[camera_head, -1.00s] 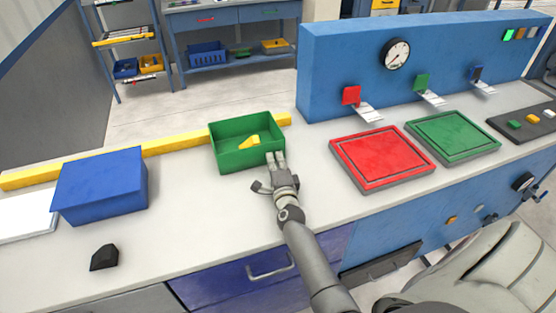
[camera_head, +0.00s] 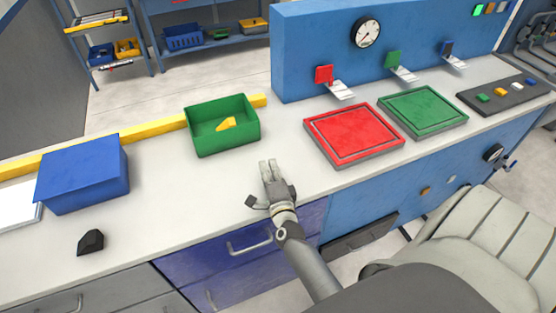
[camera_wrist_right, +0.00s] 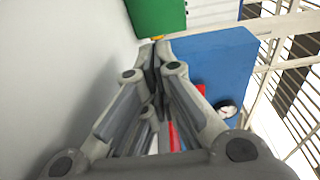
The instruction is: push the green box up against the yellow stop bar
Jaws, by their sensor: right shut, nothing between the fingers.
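The green box (camera_head: 226,145) is an open tray at the back of the worktop, with a yellow piece (camera_head: 227,125) inside. The yellow stop bar (camera_head: 160,129) runs along the worktop's back edge, passing behind the box; the box hides part of it, so I cannot tell whether they touch. My right gripper (camera_head: 267,165) is shut and empty, in front and to the right of the box, with a gap between them. In the right wrist view the shut fingertips (camera_wrist_right: 155,45) show, with the green box (camera_wrist_right: 157,14) beyond them. My left gripper is not in view.
A blue box (camera_head: 85,177) and a small black block (camera_head: 90,242) are on the left. A red pad (camera_head: 354,136) and a green pad (camera_head: 424,110) lie right of the gripper, before a blue panel (camera_head: 310,50). The worktop between is clear.

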